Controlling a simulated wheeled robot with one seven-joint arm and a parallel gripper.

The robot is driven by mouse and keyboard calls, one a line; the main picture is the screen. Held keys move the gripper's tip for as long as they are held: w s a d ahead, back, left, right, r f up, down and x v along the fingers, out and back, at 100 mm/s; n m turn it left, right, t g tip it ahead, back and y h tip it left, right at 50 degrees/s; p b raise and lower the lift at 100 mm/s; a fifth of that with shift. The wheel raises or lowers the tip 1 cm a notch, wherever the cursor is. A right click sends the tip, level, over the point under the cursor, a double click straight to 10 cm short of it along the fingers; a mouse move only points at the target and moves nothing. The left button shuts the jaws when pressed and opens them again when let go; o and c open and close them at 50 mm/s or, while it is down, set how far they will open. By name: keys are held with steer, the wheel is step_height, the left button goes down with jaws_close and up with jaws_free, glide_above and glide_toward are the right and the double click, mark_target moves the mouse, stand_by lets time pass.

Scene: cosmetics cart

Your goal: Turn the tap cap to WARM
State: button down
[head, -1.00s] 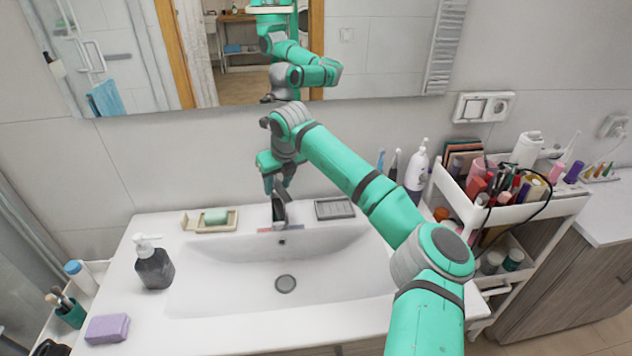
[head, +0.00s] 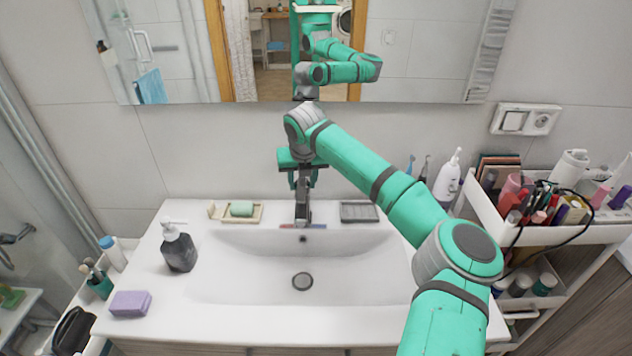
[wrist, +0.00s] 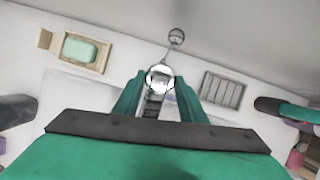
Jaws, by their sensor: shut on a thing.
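The tap (head: 303,212) stands at the back of the white sink, its dark spout pointing forward over the basin. A narrow coloured strip (head: 288,226) lies on the sink ledge at its base. My gripper (head: 303,186) points down over the tap from above. In the wrist view my gripper (wrist: 158,98) has its green fingers on either side of the round, shiny tap cap (wrist: 160,76) and is shut on it. The fingers hide part of the cap, and I cannot read any mark for its setting.
A soap dish with green soap (head: 241,209) stands left of the tap, a grey ribbed tray (head: 359,212) right of it. A dark soap dispenser (head: 179,250) and purple sponge (head: 130,303) are at the left. A crowded cosmetics cart (head: 486,212) stands right. The basin is empty.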

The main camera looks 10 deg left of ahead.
steer(key=shift+w+d+r, duration=0.15)
steer(key=shift+w+r, duration=0.05)
steer(key=shift+r, duration=0.1)
steer(key=c, duration=1.3)
jaws_free()
steer(key=shift+o, duration=1)
steer(key=shift+s+f, duration=0.1)
steer(key=v, duration=1)
steer(key=shift+s+d+r, duration=0.1)
steer(key=shift+s+r, duration=0.2)
steer(key=shift+r, duration=0.1)
